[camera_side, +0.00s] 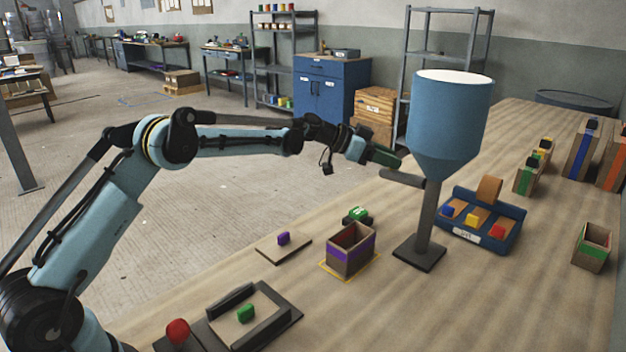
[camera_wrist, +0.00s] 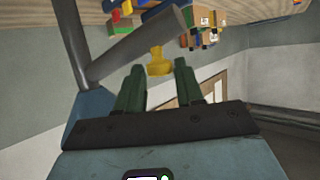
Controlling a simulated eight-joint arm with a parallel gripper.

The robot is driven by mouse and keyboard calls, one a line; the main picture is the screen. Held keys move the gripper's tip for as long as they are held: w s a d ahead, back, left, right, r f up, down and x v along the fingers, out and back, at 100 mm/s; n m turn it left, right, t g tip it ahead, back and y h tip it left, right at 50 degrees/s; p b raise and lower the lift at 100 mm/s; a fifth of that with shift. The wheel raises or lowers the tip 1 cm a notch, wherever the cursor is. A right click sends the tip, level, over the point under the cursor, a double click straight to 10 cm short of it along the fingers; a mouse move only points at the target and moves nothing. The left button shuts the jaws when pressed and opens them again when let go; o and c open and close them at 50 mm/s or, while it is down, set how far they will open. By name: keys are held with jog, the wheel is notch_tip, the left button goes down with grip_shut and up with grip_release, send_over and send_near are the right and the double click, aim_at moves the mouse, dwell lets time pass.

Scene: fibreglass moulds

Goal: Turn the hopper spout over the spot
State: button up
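The blue hopper (camera_side: 449,115) stands on a dark post (camera_side: 428,225). Its grey spout (camera_side: 402,177) points left, and it also shows in the wrist view (camera_wrist: 140,46). A yellow-outlined spot (camera_side: 331,268) lies on the table left of the post. A box with a purple band (camera_side: 346,257) stands on it. My gripper (camera_side: 393,161) is beside the spout's free end, with green fingers; contact is hard to judge. In the wrist view the fingers (camera_wrist: 159,72) are apart. A yellow knob-like piece (camera_wrist: 158,62) shows between their tips, but I cannot tell how far off it is.
A blue tray (camera_side: 470,248) with coloured blocks is right of the post. Left are a board with a purple block (camera_side: 283,239), a green piece (camera_side: 357,214) and a dark mould (camera_side: 246,314) near a red ball (camera_side: 177,330). More boxes (camera_side: 592,246) stand at the right.

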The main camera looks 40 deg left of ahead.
jog(key=shift+d, duration=0.1)
grip_shut()
dwell(0.4)
jog(key=s+n+t+y, duration=0.3)
jog(key=s+n+y, duration=0.3)
jog(key=s, duration=0.1)
jog(key=shift+s+t, duration=0.2)
jog(key=shift+t, duration=0.1)
jog(key=shift+y, duration=0.3)
dwell(0.5)
grip_release()
